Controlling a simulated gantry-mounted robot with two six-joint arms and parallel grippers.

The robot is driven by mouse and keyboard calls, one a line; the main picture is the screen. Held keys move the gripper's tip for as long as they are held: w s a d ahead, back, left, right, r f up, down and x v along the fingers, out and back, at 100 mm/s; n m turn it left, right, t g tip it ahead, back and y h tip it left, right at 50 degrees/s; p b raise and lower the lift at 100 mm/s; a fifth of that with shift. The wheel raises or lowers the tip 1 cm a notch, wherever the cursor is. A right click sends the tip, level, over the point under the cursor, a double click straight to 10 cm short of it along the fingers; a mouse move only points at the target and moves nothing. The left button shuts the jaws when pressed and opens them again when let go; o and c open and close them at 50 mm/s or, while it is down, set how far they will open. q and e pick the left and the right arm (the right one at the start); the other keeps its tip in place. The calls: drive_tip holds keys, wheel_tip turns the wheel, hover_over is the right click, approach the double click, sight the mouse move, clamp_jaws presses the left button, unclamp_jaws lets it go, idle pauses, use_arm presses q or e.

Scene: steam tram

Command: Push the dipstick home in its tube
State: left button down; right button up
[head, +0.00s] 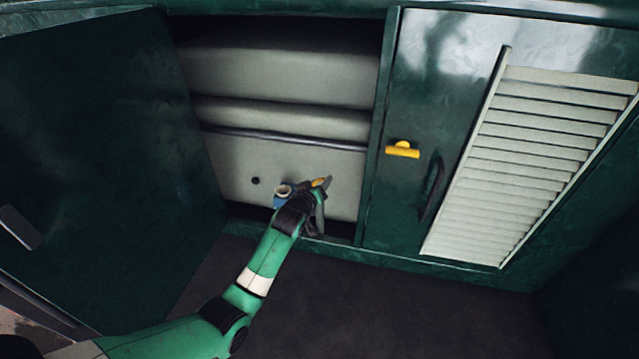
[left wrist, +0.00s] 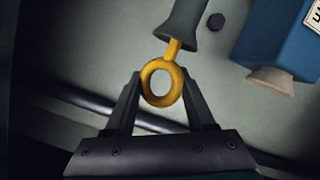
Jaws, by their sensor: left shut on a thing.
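The dipstick has a yellow ring handle (left wrist: 148,72) with a short yellow stem above it. In the left wrist view, the stem runs into the flared mouth of a dark grey tube (left wrist: 182,25); a short length of stem shows between ring and tube. My left gripper (left wrist: 160,88) is shut on the ring, one finger at each side. In the head view, the yellow handle (head: 319,181) shows small at my left gripper (head: 323,187), low in front of the pale engine casing (head: 235,180). The tube is hard to make out there. My right gripper is in neither view.
A blue part (left wrist: 285,40) with a tan, cone-shaped end stands close beside the tube. A dark bolt (left wrist: 214,21) sits on the casing. An open green door (head: 90,130) bounds the left; a louvred panel (head: 545,150) and yellow latch (head: 402,150) lie right.

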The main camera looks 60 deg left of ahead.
use_arm(q)
drive_tip(key=shift+f+b, duration=0.3)
drive_tip(key=shift+f, duration=0.25)
drive_tip(key=shift+c, duration=0.8)
unclamp_jaws()
drive_tip(key=shift+o, duration=0.8)
drive_tip(key=shift+r, duration=0.15)
